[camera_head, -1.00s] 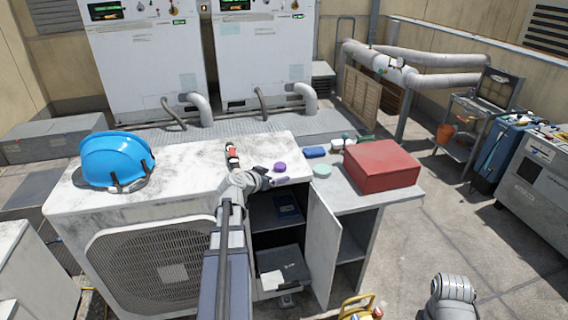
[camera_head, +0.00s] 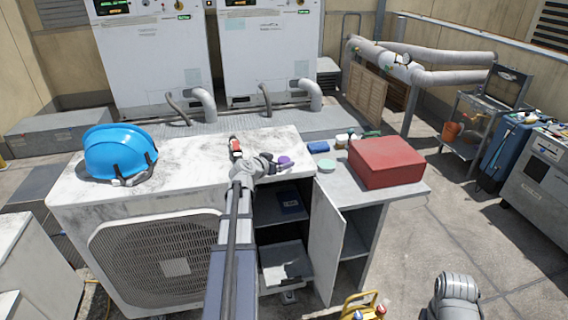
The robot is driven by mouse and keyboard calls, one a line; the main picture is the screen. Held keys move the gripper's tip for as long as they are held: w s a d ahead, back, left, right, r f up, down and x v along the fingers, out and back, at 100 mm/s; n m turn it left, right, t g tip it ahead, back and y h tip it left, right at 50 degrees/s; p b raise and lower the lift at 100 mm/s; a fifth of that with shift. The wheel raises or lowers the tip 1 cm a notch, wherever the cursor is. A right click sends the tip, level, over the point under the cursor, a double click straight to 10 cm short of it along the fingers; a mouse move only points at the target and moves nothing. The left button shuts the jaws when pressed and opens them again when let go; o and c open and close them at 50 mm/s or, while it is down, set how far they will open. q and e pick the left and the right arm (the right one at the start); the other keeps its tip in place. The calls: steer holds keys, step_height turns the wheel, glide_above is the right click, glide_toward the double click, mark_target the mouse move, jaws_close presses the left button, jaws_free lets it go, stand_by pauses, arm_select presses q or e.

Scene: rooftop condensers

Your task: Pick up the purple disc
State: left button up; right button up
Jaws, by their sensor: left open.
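The purple disc (camera_head: 284,160) lies on the white, stained top of the condenser unit (camera_head: 200,160), near its right edge. My left gripper (camera_head: 283,166) is open, low over the top, right at the near side of the disc. Its fingers hide the disc's near part. I cannot tell whether the fingers touch the disc. My right gripper does not show; only a part of my right arm is at the bottom right.
A red-and-black tool (camera_head: 235,147) and a blue hard hat (camera_head: 119,153) are on the condenser top. On the grey cabinet at right are a mint disc (camera_head: 326,166), a blue item (camera_head: 318,147) and a red box (camera_head: 386,161). The cabinet door (camera_head: 326,247) stands open.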

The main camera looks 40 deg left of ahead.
mark_target(282, 161)
arm_select(q)
steer(key=shift+b+x, duration=0.35)
steer(key=shift+x, duration=0.85)
steer(key=shift+c, duration=0.2)
steer(key=c, duration=1.4)
steer(key=shift+r, duration=0.15)
step_height(282, 161, up, 10)
steer(key=p, duration=1)
